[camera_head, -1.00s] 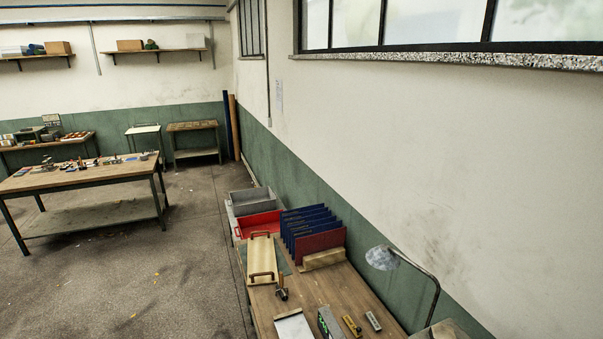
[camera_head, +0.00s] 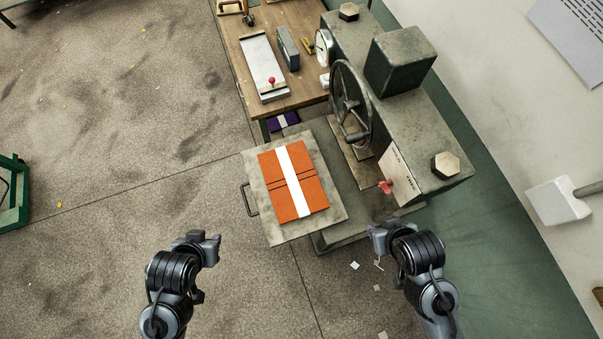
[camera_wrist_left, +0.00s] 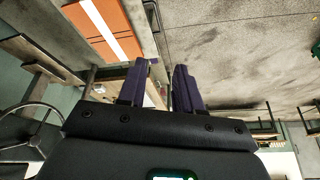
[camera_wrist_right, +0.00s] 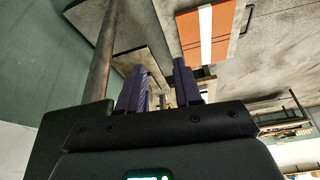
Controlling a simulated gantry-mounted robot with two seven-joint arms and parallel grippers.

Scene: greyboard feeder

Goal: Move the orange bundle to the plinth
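The orange bundle (camera_head: 285,208), flat with a white band across it, lies on a grey metal plate (camera_head: 334,206) at the front of a press. It also shows in the left wrist view (camera_wrist_left: 88,18) and the right wrist view (camera_wrist_right: 190,38). My left gripper (camera_head: 213,243) is in front of the plate and to its left, apart from the bundle. My right gripper (camera_head: 376,236) is to the right of the plate. In the wrist views both pairs of purple fingers are apart with nothing between them. I cannot identify a plinth here.
The press (camera_head: 432,120) with its handwheel (camera_head: 350,103) and red knob (camera_head: 386,186) stands behind and right of the plate. A handle (camera_head: 248,198) sticks out on the plate's left. A wooden bench (camera_head: 238,48) is behind. The floor on the left is mostly clear.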

